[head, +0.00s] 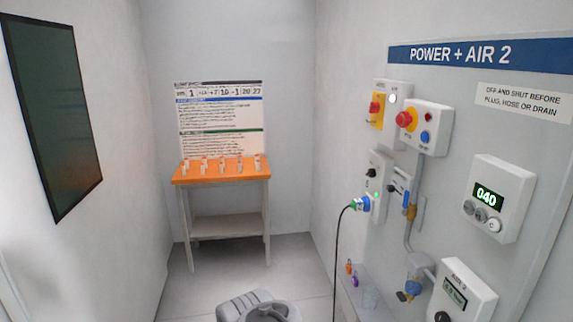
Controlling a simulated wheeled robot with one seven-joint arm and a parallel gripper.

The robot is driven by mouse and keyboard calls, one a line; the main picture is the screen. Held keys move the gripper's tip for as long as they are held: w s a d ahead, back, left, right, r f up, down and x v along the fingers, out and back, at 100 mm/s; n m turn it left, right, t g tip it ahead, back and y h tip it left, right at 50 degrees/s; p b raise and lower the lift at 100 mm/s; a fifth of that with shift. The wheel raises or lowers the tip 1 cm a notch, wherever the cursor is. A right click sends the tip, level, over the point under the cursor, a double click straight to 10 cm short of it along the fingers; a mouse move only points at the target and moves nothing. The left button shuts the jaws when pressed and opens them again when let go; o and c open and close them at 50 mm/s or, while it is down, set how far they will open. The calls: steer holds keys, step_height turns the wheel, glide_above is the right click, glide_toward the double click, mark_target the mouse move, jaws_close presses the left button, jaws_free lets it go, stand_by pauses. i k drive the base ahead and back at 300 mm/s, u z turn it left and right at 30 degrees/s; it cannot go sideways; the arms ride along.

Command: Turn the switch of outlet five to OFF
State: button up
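A grey-white outlet box (379,160) is on the right wall under the POWER + AIR 2 sign. A small black knob (371,173) sits on its upper part; which way it points is too small to tell. A small green light (376,194) shows near the plug. I cannot read a number five on this outlet. My gripper is not in view; a grey rounded part at the bottom edge looks like my own arm.
Beside the outlet are a yellow-backed red switch (376,107), a red emergency button (404,119), a blue valve handle (410,212) and a display reading 040 (487,196). An orange-topped table (221,177) stands at the back wall. The floor before it is clear.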

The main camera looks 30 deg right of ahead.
mark_target(371, 173)
steer(key=u, duration=0.15)
steer(key=i, duration=1.5)
steer(key=z, duration=0.65)
steer(key=i, duration=1.05)
steer(key=z, duration=0.55)
